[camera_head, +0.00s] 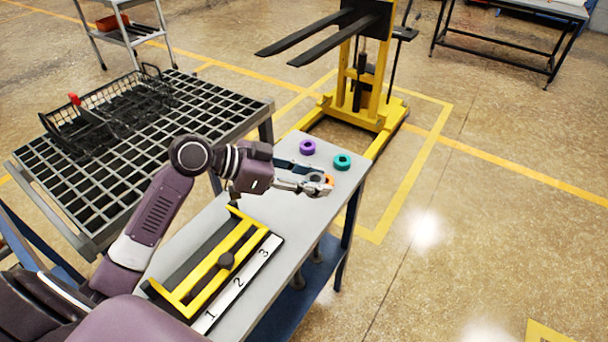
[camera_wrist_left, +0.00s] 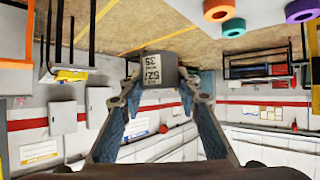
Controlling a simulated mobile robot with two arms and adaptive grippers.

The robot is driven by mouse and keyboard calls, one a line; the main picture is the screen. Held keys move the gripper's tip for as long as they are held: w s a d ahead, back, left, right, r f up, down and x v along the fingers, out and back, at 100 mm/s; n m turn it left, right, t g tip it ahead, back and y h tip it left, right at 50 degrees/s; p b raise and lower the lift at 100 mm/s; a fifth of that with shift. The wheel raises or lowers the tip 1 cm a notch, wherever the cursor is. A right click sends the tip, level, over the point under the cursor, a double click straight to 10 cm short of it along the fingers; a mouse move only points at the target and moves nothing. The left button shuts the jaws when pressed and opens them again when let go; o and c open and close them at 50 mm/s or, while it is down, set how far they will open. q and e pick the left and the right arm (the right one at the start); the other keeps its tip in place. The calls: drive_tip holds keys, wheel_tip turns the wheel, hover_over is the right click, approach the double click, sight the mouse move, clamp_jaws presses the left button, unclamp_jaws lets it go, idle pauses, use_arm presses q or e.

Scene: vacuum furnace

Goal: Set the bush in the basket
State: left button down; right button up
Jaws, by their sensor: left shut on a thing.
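The bush is a grey block-like piece with dark printed markings, 52 and 35 (camera_wrist_left: 155,70). It sits between the two fingertips of my left gripper (camera_wrist_left: 157,92) in the left wrist view. In the head view my left gripper (camera_head: 313,184) is over the far end of the grey table, shut on the bush, which is small and partly hidden there. The wire basket (camera_head: 153,72) stands on the dark grid-topped table at the left, well apart from the gripper. It has a red part at its near side. My right gripper is not in view.
Purple (camera_head: 308,147) and teal (camera_head: 342,161) rings lie on the grey table (camera_head: 226,322); an orange ring (camera_head: 329,179) shows beside my gripper. A yellow frame with a strip numbered 1 to 3 (camera_head: 238,284) lies nearer. A yellow forklift (camera_head: 362,105) stands behind.

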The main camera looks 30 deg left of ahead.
use_arm(q)
drive_tip(key=w+a+r+n+t+y+b, duration=0.2)
drive_tip(key=w+a+r, duration=0.25)
drive_tip(key=w, duration=0.25)
drive_tip(key=w+a+r+n+t+y+b, duration=0.1)
drive_tip(key=w+a+r+n, duration=0.1)
drive_tip(key=w+a+r, duration=0.4)
drive_tip(key=p, duration=0.2)
hover_over(303, 161)
drive_tip(key=s+d, duration=0.2)
drive_tip(key=s, duration=0.3)
drive_tip(key=f, duration=2)
drive_tip(key=shift+w+d, duration=0.15)
drive_tip(key=shift+d, duration=0.05)
drive_tip(key=shift+f, duration=0.6)
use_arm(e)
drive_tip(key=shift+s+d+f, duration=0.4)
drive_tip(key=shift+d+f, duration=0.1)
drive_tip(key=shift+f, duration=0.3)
